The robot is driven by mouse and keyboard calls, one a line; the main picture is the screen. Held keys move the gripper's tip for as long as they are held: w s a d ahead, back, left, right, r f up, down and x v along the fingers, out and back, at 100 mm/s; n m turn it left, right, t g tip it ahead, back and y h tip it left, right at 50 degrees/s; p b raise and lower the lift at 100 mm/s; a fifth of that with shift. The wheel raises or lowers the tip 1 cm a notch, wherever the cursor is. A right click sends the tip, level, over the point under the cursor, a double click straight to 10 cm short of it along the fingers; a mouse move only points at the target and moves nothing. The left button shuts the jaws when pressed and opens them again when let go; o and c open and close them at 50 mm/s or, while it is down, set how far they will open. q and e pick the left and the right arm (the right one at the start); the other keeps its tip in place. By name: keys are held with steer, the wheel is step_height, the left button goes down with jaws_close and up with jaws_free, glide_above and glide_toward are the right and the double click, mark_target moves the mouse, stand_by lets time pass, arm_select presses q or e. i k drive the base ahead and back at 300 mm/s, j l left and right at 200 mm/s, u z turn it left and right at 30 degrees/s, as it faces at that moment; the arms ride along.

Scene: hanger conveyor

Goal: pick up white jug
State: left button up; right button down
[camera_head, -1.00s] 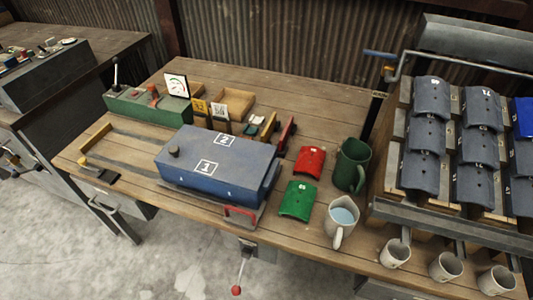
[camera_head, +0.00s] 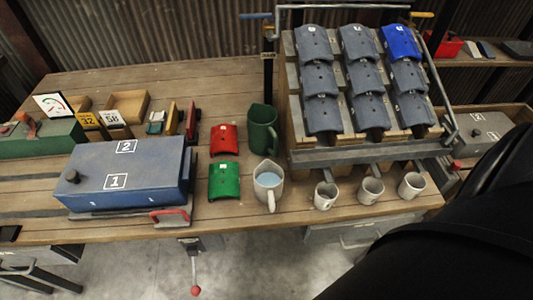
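The white jug (camera_head: 269,181) stands upright on the wooden table, near its front edge. It holds pale blue liquid, and its handle points toward the front. It stands just right of a green curved tile (camera_head: 224,181) and in front of a dark green jug (camera_head: 262,130). A large dark shape, likely part of my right arm, fills the lower right of the view. Neither of my grippers is in view.
Three small white cups (camera_head: 325,195) stand right of the jug, below a rack of curved tiles (camera_head: 322,113). A red tile (camera_head: 223,139) lies behind the green one. A blue box (camera_head: 128,172) with a red handle sits to the left. The table's front edge is close to the jug.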

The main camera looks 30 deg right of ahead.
mark_target(268, 178)
steer(key=z, duration=1.6)
steer(key=j+z, duration=0.2)
steer(key=k+j+z, duration=0.2)
steer(key=i+j, duration=0.05)
